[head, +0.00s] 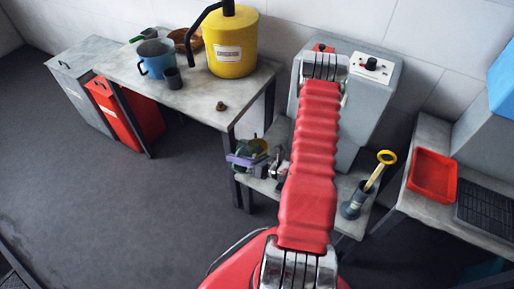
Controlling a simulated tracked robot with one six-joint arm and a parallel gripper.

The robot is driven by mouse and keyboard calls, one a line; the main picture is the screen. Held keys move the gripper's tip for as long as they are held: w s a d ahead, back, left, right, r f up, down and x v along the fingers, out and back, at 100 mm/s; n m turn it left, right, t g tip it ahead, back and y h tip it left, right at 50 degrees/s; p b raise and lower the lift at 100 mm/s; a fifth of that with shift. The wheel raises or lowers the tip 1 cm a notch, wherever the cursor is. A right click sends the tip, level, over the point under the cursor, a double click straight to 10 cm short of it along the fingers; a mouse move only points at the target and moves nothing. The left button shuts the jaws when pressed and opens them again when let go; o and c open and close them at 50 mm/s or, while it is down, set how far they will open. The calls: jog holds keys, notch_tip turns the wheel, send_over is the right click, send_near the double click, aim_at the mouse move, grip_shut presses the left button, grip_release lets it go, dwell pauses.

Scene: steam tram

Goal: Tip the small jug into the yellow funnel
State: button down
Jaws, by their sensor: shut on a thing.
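My gripper (246,160) is at the left end of the low bench, small and partly hidden in the head view. Its lilac jaws are shut on a small dark green rounded thing (247,147), which looks like the small jug. Its tilt and contents are too small to tell. A bit of yellow (262,144) shows right beside it; it may be part of the yellow funnel, but I cannot make out its shape. My red arm covers the middle of the bench.
The left table (205,98) holds a big yellow can (231,45), a blue mug (157,57), a dark cup (172,78) and a brown bowl (187,40). A grey pot (356,200) holds a yellow-ringed tool (385,158). A red tray (432,174) lies right. Floor left is clear.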

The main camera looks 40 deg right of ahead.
dwell(0.6)
jog(key=shift+d+r+m, duration=0.15)
jog(key=shift+r+m, duration=0.05)
jog(key=shift+m, duration=0.2)
jog(key=shift+d, duration=0.1)
dwell(0.6)
jog(key=shift+w+d+r+m+y, duration=0.1)
jog(key=shift+d+r+m+y, duration=0.1)
jog(key=shift+m+y, duration=0.15)
jog(key=shift+r, duration=0.1)
dwell(0.6)
jog(key=shift+w+d+r+m, duration=0.1)
jog(key=shift+d+r+m, duration=0.1)
jog(key=shift+m, duration=0.25)
dwell(0.5)
jog(key=shift+d+r+m+y, duration=0.3)
jog(key=shift+r+m, duration=0.1)
jog(key=shift+m, duration=0.1)
